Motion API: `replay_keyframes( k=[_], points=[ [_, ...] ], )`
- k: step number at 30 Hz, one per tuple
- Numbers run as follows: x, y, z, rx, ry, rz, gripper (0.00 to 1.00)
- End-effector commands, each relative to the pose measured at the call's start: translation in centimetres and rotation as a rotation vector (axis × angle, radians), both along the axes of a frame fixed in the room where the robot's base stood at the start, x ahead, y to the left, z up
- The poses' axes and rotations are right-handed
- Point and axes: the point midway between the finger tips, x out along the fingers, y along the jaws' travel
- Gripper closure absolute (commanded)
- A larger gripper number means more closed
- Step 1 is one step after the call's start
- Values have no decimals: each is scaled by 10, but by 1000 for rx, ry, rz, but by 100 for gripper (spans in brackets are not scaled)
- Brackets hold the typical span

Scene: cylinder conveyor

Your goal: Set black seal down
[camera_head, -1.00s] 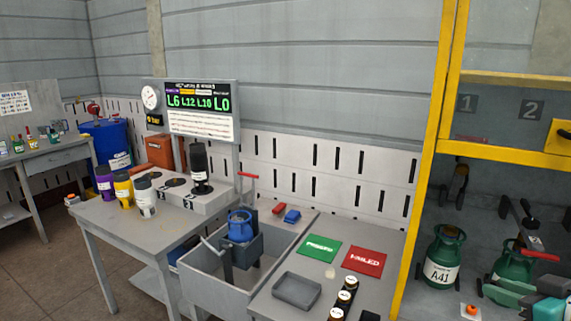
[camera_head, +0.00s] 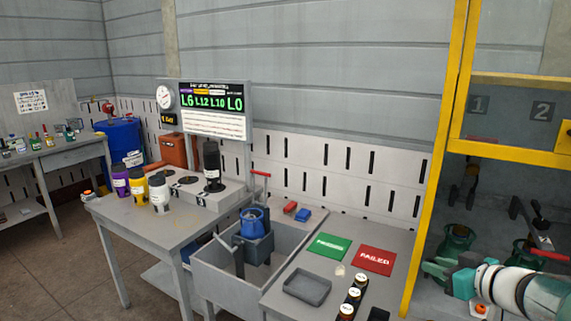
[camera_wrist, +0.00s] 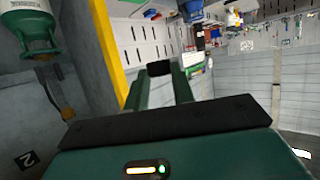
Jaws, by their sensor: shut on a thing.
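My gripper (camera_head: 434,270) is at the lower right in the head view, in front of the yellow-framed cabinet, its fingers pointing left. In the wrist view its two green fingers (camera_wrist: 161,84) are closed on a small dark block, which appears to be the black seal (camera_wrist: 160,68). The seal is held at the fingertips, clear of any surface that I can make out. I cannot make it out in the head view.
A grey table with an empty grey tray (camera_head: 306,298), green card (camera_head: 328,247), red card (camera_head: 374,260) and several dark jars (camera_head: 353,295) lies left of my gripper. Green cylinders (camera_head: 459,239) stand in the cabinet behind the yellow post (camera_head: 437,160). A grey sink (camera_head: 218,288) is further left.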

Motion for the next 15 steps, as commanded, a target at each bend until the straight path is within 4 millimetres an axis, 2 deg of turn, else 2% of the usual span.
replay_keyframes(
  k=[1, 3, 6, 9, 15],
  points=[
    [20, 14, -15, 6, 6, 9, 100],
    [44, 30, -35, 6, 8, 0, 100],
    [72, 52, -65, 5, 10, -27, 100],
    [89, 70, -91, 3, 10, -53, 100],
    [112, 102, -141, 2, 11, -107, 100]
  ],
)
